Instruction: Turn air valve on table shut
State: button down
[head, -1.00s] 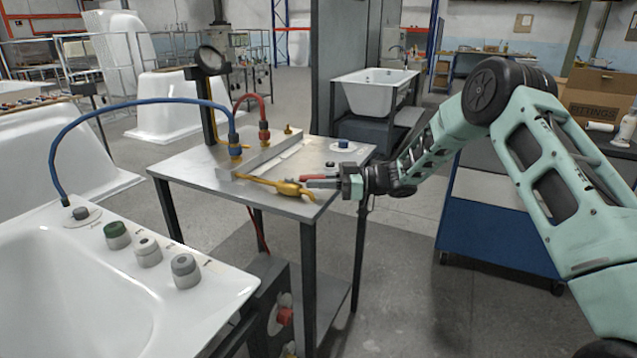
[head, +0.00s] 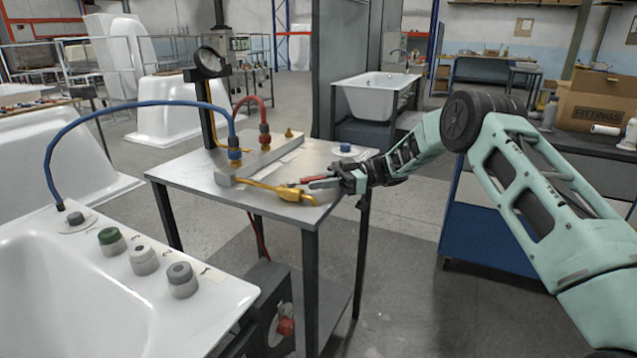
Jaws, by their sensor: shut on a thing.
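The air valve (head: 290,195) is a yellow-brass body near the front right corner of the metal table (head: 205,178), with a yellow hose running into it from the left. Its red lever (head: 303,178) shows as a thin strip just above the body, slanting up and to the left. My gripper (head: 318,183) reaches in from the right, low over the tabletop. Its fingers are closed at the red lever. The fingers partly hide the exact contact.
A grey manifold block (head: 250,160) with a blue hose (head: 140,103) and a red hose (head: 262,112) stands behind the valve. A blue-topped knob (head: 345,148) is further back. A white bathtub shell (head: 110,285) with several knobs is at the front left.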

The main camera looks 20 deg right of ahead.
jog(key=c, duration=1.3)
grip_release()
jog(key=d, duration=1.1)
jog(key=d+b, duration=0.1)
jog(key=d, duration=0.5)
jog(key=shift+w+d, duration=0.25)
jog(key=shift+w, duration=0.05)
